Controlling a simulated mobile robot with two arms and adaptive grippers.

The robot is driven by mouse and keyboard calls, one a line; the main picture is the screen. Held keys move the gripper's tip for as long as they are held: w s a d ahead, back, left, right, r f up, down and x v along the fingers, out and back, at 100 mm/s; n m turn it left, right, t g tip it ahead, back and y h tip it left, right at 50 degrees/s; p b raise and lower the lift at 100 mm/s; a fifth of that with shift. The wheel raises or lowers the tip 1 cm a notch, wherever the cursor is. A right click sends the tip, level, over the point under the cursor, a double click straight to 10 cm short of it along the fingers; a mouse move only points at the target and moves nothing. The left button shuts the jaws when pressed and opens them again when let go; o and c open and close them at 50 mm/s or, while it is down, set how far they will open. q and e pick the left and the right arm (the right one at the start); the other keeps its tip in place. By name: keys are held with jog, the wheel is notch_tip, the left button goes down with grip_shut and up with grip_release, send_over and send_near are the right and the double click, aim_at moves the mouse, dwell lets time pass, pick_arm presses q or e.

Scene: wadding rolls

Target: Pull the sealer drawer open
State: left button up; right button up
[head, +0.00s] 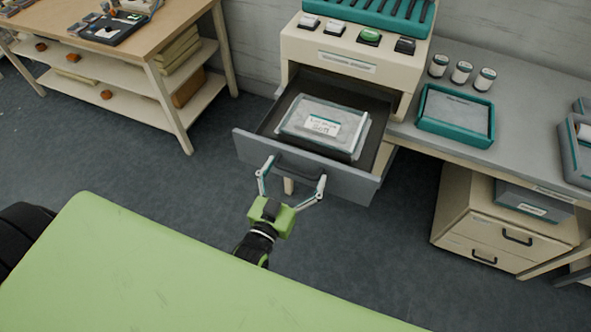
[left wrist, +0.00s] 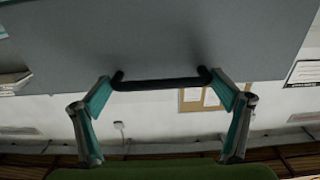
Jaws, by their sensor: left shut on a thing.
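The sealer (head: 345,62) is a cream cabinet at the top centre of the head view. Its grey drawer (head: 350,186) is pulled out toward me, and its dark inside shows. A clear package with a white label (head: 322,124) lies in the drawer. My left gripper (head: 297,169) is at the drawer front, its fingers spread to the two ends of the black handle and shut on it. In the left wrist view the black handle (left wrist: 160,85) spans between the two fingertips, against the grey drawer front (left wrist: 160,40). My right gripper is not in view.
A grey bench (head: 540,112) at the right carries a teal tray (head: 456,131) and three small jars (head: 461,72). A cream drawer unit (head: 497,236) stands under it. A wooden shelf table (head: 150,62) is at the upper left. Open floor lies left of the drawer.

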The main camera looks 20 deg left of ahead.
pick_arm(q)
jog(key=shift+d, duration=0.15)
jog(key=o, duration=1.3)
jog(key=s, duration=1.2)
jog(key=shift+a, duration=0.2)
jog(key=s+d+f+g+b, duration=0.1)
jog(key=s+f+g, duration=0.2)
jog(key=f, duration=0.8)
jog(key=s+f+m+g+h+b, duration=0.1)
jog(key=s+f+g, duration=0.2)
jog(key=f, duration=0.8)
jog(key=s+d+f+g+b, duration=0.1)
jog(key=s+f+g, duration=0.2)
jog(key=f, duration=0.8)
jog(key=s+a+f+g+b, duration=0.1)
jog(key=s+a+f+g, duration=0.3)
jog(key=s+f, duration=0.4)
jog(key=s+a+f+m+g+y+b, duration=0.1)
jog(key=s+a+f+g, duration=0.3)
jog(key=s+f, duration=0.4)
jog(key=s, duration=0.3)
jog(key=shift+s+f+y, duration=0.2)
jog(key=shift+s+y, duration=0.1)
jog(key=shift+s, duration=0.05)
